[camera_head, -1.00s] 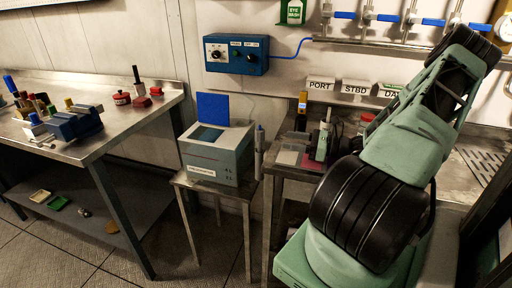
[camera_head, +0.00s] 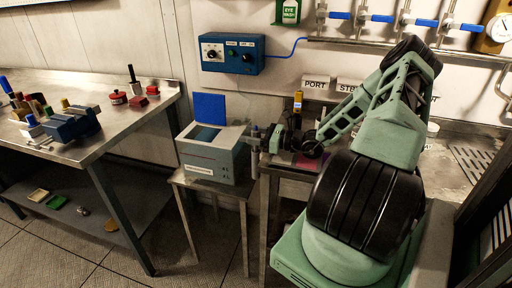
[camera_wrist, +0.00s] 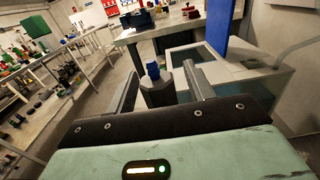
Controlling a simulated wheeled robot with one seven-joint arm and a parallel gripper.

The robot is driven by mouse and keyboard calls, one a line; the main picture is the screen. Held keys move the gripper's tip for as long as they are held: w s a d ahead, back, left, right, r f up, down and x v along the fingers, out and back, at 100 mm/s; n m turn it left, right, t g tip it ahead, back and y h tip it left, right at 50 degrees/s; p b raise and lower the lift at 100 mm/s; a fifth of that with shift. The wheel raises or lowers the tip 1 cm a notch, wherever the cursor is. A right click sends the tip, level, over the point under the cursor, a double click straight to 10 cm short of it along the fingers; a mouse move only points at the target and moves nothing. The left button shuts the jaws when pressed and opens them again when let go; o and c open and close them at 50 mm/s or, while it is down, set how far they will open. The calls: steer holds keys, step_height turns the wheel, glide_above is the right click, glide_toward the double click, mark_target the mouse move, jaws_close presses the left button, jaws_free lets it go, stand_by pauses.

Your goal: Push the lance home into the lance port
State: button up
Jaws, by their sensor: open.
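A slim grey upright piece, which looks like the lance (camera_head: 255,155), stands against the right side of the grey box (camera_head: 208,165). In the wrist view, a grey faceted body with a blue top (camera_wrist: 153,70), apparently the upper end of the lance, shows between and just beyond my fingertips. My gripper (camera_wrist: 160,82) is open and empty, its two fingers on either side of that piece; I cannot tell if they touch it. In the head view my gripper (camera_head: 268,138) is just right of the piece. The lance port is not clearly visible.
The box has a raised blue lid (camera_head: 210,108) and stands on a small metal table (camera_head: 232,190). A steel bench (camera_head: 140,115) with a blue vise (camera_head: 75,124) is at left. A blue control box (camera_head: 232,53) hangs on the wall. Labels stand behind my arm.

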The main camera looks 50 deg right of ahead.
jaws_close()
steer(key=shift+r, duration=0.1)
step_height(320, 180, up, 18)
stand_by(1.0)
steer(key=c, duration=0.9)
jaws_free()
steer(key=shift+c, duration=0.5)
